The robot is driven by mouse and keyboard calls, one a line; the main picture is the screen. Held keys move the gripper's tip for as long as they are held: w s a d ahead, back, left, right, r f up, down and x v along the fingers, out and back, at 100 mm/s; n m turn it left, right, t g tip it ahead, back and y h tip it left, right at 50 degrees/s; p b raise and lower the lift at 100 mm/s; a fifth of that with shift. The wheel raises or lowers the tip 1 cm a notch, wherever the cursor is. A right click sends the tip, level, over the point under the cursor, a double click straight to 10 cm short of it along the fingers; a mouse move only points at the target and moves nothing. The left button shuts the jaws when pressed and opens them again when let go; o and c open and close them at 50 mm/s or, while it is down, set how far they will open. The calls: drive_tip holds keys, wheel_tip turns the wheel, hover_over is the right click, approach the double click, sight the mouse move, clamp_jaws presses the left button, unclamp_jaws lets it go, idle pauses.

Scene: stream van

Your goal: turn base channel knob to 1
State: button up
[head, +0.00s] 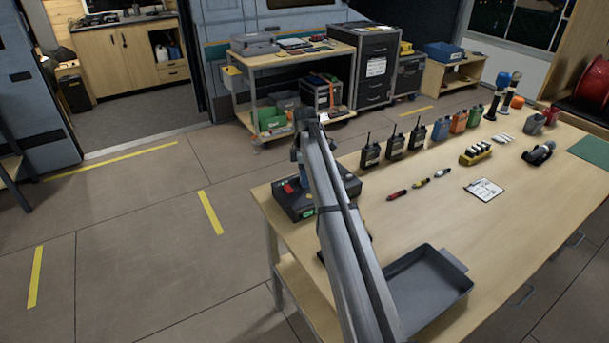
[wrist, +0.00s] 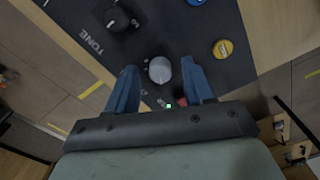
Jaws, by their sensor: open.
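The dark base unit (head: 291,205) sits at the table's near-left corner in the head view, partly hidden by my arm. In the wrist view its dark panel (wrist: 185,35) carries a light grey round knob (wrist: 160,70) with small marks around it. The knob's setting is too small to read. My gripper (wrist: 158,73) is open, with one blue finger on each side of the grey knob. I cannot tell whether the fingers touch it. A black knob (wrist: 117,18) marked TONE is farther up and left.
A yellow round piece (wrist: 222,49) is on the panel right of the grey knob. A small green light (wrist: 169,105) shows below it. In the head view, several radios stand right of the unit, and a grey tray (head: 428,290) lies at the table's front.

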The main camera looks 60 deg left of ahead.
wheel_tip(320, 180, up, 14)
drive_tip(key=shift+f, duration=0.2)
idle(0.4)
idle(0.4)
